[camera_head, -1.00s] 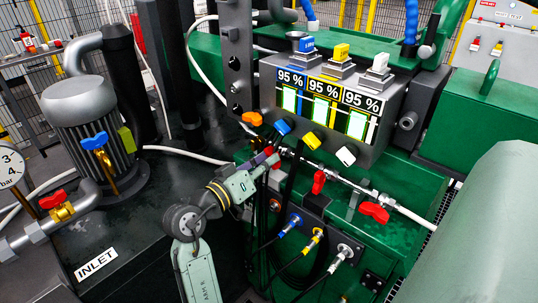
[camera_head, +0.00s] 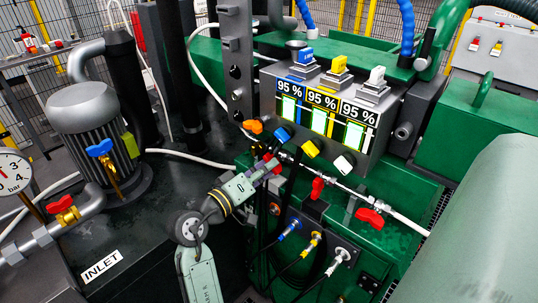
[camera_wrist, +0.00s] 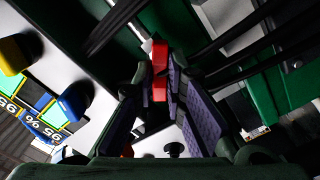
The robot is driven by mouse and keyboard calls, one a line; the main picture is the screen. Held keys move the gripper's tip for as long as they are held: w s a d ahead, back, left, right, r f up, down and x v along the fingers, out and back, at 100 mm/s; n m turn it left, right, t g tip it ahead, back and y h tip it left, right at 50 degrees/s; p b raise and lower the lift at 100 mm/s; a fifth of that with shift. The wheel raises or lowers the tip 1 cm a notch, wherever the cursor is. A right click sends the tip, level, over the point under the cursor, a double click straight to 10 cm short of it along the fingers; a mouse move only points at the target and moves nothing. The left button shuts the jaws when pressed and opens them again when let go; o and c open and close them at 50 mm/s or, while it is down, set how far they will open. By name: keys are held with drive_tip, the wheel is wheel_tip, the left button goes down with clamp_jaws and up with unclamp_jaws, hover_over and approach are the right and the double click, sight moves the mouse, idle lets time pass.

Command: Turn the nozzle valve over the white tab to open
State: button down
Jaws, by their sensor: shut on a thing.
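My gripper (camera_head: 270,163) is at the pipe below the control box. In the wrist view its two padded fingers (camera_wrist: 160,95) are closed around a red valve handle (camera_wrist: 160,70). In the head view the fingers mostly hide this handle; some red (camera_head: 277,168) shows beside them. The white tab (camera_head: 344,163) is on the lower front edge of the box, right of the yellow tab (camera_head: 311,149) and blue tab (camera_head: 283,134). Two other red valve handles sit on the pipe to the right, one nearer (camera_head: 317,188) and one farther right (camera_head: 370,217).
Blue, yellow and white cable connectors (camera_head: 315,240) are below the pipe. A dark upright post (camera_head: 236,70) stands behind. A large green cylinder (camera_head: 480,200) fills the right.

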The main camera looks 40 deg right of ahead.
drive_tip(key=n, duration=0.3)
drive_tip(key=shift+n, duration=0.3)
drive_tip(key=n, duration=0.4)
drive_tip(key=c, duration=1.5)
unclamp_jaws()
drive_tip(key=shift+s+a, duration=0.15)
drive_tip(key=shift+a, duration=1.6)
drive_tip(key=shift+s+a, duration=0.1)
drive_tip(key=shift+a, duration=1.65)
